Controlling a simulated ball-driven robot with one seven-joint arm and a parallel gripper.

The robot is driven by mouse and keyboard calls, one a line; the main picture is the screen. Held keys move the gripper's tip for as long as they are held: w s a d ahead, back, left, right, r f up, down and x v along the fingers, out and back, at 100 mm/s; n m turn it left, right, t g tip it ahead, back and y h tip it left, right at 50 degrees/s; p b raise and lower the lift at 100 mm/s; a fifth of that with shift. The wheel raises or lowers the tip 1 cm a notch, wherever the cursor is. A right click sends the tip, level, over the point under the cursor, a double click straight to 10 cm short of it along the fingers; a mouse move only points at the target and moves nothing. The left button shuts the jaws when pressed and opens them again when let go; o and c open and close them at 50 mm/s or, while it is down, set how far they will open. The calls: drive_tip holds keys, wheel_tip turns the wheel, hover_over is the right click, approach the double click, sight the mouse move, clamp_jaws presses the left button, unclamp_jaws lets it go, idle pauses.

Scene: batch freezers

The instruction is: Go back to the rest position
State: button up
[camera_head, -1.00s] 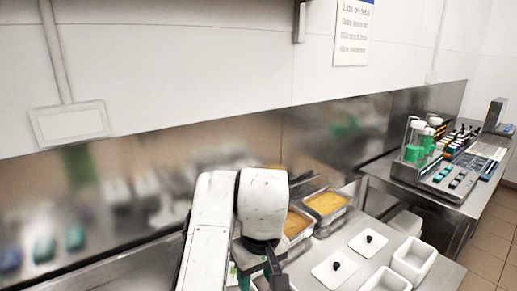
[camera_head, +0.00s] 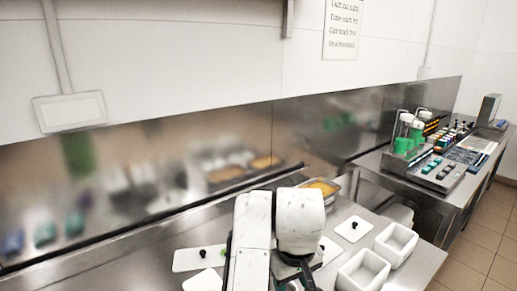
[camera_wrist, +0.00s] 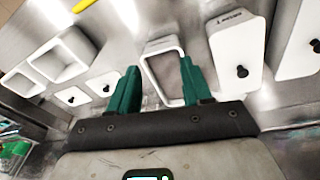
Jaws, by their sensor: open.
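My gripper (camera_wrist: 160,92) shows in the wrist view with two green fingers set apart and nothing between them. Beyond the fingers a white-rimmed rectangular container (camera_wrist: 147,48) lies on the steel counter. In the head view my white arm stands at the bottom middle over the counter (camera_head: 150,250). The fingertips are hidden or cut off at the lower edge there.
White lids with black knobs (camera_head: 353,229) lie on the counter, one more at the left (camera_head: 200,258). Two empty white tubs (camera_head: 395,244) (camera_head: 362,271) stand at the right. A pan of yellow food (camera_head: 322,187) sits behind my arm. A second counter with green-filled containers (camera_head: 403,146) is at right.

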drive_tip(key=s+d+f+m+h+b, duration=0.1)
drive_tip(key=s+d+f+b, duration=0.1)
drive_tip(key=s+d+f, duration=0.35)
drive_tip(key=s+d+f+m+h+b, duration=0.1)
drive_tip(key=s+d+f, duration=0.1)
drive_tip(key=d+f, duration=0.55)
drive_tip(key=s+d+f+m+b, duration=0.1)
drive_tip(key=s+d+f+b, duration=0.15)
drive_tip(key=d+f, duration=0.4)
drive_tip(key=s+f+m+y+b, duration=0.1)
drive_tip(key=s+f, duration=0.4)
drive_tip(key=s, duration=0.6)
drive_tip(key=s+f+y+b, duration=0.1)
drive_tip(key=s+f, duration=0.4)
drive_tip(key=s, duration=0.7)
drive_tip(key=shift+s+d+f+m+g+b, duration=0.3)
drive_tip(key=shift+d+m+g+b, duration=0.1)
drive_tip(key=shift+b, duration=0.15)
